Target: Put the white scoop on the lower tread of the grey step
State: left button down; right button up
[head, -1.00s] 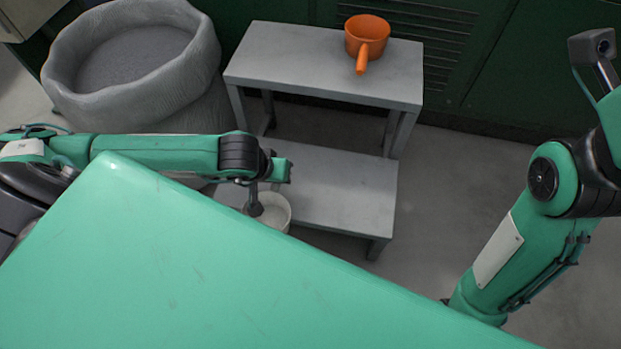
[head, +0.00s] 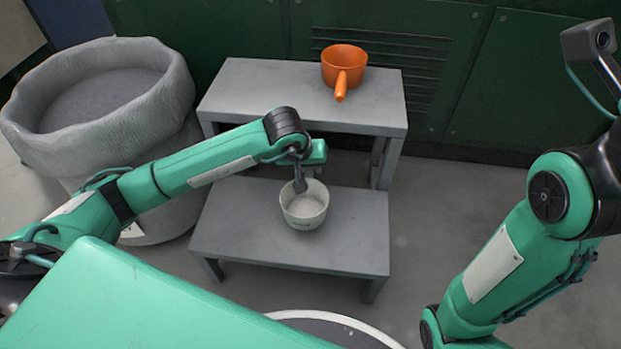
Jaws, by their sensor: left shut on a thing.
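The white scoop (head: 305,214) is a round, pale cup with its open top facing up, roughly upright. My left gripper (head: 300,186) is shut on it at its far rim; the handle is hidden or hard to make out. The scoop appears over the middle of the lower tread (head: 235,235) of the grey step. I cannot tell whether its base touches the tread. The upper tread (head: 255,95) is behind and higher. My right arm is at the right side, but its gripper does not show.
An orange scoop (head: 342,68) stands on the upper tread, its handle toward me. A large grey sack-like container (head: 150,120) stands left of the step, near my left arm. Dark green cabinets (head: 470,75) are behind. The lower tread is otherwise bare.

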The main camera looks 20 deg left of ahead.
aim_at(311, 175)
pick_arm(q)
notch_tip(311, 175, down, 3)
jog(key=shift+b, duration=1)
jog(key=shift+f+b, duration=0.35)
jog(key=shift+f, duration=0.1)
jog(key=c, duration=1.5)
grip_release()
jog(key=shift+o, duration=1)
